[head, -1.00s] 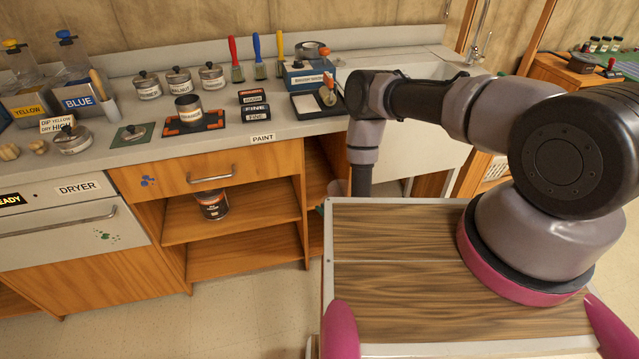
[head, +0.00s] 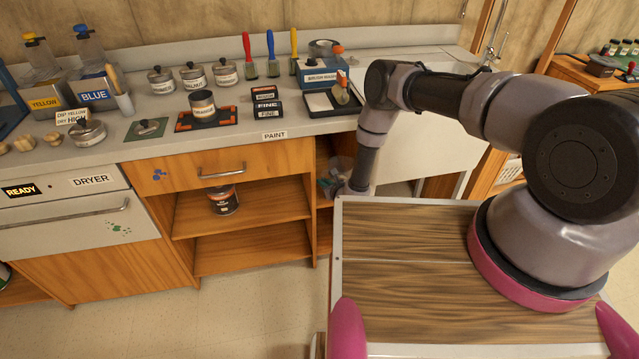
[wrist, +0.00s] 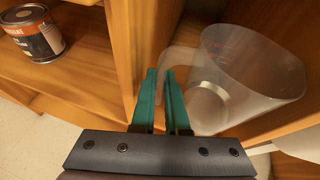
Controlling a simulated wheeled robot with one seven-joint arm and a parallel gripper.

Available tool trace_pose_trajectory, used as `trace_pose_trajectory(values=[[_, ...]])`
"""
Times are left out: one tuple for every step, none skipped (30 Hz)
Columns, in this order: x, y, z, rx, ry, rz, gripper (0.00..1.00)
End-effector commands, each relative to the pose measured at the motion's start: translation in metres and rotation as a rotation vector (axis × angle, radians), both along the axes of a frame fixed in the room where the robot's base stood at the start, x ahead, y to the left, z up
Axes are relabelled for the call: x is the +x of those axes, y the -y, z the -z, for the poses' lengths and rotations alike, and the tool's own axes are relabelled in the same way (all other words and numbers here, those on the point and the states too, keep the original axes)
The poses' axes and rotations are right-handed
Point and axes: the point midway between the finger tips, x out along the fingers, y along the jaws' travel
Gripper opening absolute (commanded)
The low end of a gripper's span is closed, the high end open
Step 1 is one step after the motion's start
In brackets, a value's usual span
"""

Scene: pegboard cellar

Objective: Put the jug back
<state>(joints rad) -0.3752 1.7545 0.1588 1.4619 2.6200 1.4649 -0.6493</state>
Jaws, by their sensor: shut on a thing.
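The jug is a clear, translucent plastic vessel with a handle. In the wrist view the jug (wrist: 255,75) is just right of my fingers, inside a narrow wooden cubby. My gripper (wrist: 163,75) has teal fingers closed on the jug's handle. In the head view the jug (head: 340,168) shows partly at the cubby opening, beside the end of my arm. I cannot tell whether the jug's base touches the shelf.
A wooden divider (wrist: 143,40) stands close to my fingers. Left of it, a paint can (head: 222,199) is on the open shelf. The counter (head: 150,151) above holds jars, brushes and a tray (head: 331,104). A white sink cabinet (head: 420,150) is to the right.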

Motion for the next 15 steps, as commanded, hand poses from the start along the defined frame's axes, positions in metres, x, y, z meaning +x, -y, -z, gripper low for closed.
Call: trace_pose_trajectory(values=[[0.012, -0.003, -0.001, 0.001, 0.004, 0.001, 0.0], [0.018, -0.005, -0.001, 0.001, 0.004, 0.001, 0.0], [0.025, -0.007, -0.001, 0.001, 0.004, 0.0, 0.0], [0.03, -0.009, -0.001, 0.0, 0.004, 0.0, 0.0], [0.034, -0.01, -0.001, 0.0, 0.003, 0.0, 0.0], [0.04, -0.011, -0.001, 0.001, 0.002, 0.001, 0.0], [0.043, -0.012, -0.001, 0.001, 0.002, 0.001, 0.0], [0.047, -0.014, 0.0, 0.0, 0.002, 0.0, 0.0], [0.051, -0.015, -0.001, 0.001, 0.003, -0.001, 0.0], [0.054, -0.016, 0.0, 0.0, 0.002, 0.0, 0.0], [0.058, -0.017, -0.001, 0.001, 0.003, -0.001, 0.0], [0.061, -0.018, -0.001, 0.001, 0.002, 0.001, 0.0], [0.064, -0.019, -0.001, 0.0, 0.002, 0.0, 0.0], [0.067, -0.019, 0.0, 0.0, 0.002, 0.0, 0.0], [0.064, -0.019, 0.006, -0.001, 0.0, 0.0, 0.0]])
